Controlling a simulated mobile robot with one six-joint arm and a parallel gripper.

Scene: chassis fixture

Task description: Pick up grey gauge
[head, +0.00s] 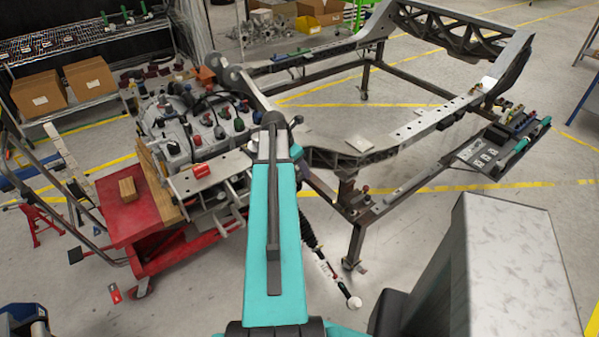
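I cannot pick out a grey gauge for certain in the head view. A dark tool board (490,150) sits low at the right side of the chassis frame (420,125) and carries small parts and a teal-handled tool, too small to name. My teal arm reaches up the middle of the view, and its far end is over the left end of the frame near the engine (185,130). My gripper is not visible; the arm may hide it.
A red lift cart (140,215) bears the engine and wood blocks at left. A wire shelf (90,45) with cardboard boxes stands behind it. A pale grey cabinet (515,270) is close at lower right. The floor between cart and cabinet is partly open.

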